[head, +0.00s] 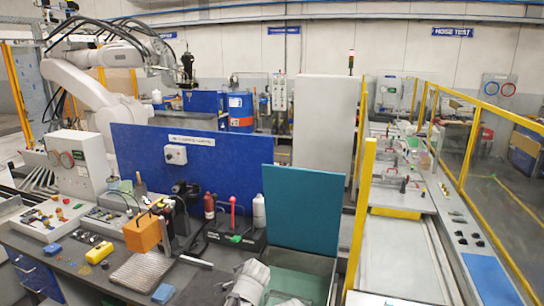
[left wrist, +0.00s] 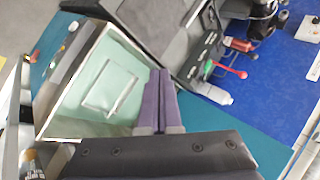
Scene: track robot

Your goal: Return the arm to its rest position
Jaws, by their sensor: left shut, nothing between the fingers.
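My left gripper (left wrist: 161,76) shows in the left wrist view, with its two purple fingers side by side, shut and empty. The fingertips overlap an open, pale green-lined bin (left wrist: 88,82) in that view; I cannot tell their height above it. In the head view the bin (head: 305,284) is at the bottom centre with its teal lid (head: 302,212) raised. My left gripper's fingers cannot be made out in the head view. My right gripper is in neither view.
A dark bench carries an orange block (head: 142,233), a metal plate (head: 141,271), a blue block (head: 163,293) and a red lever (head: 233,205). A blue panel (head: 135,160) stands behind them. A yellow post (head: 358,215) rises right of the bin.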

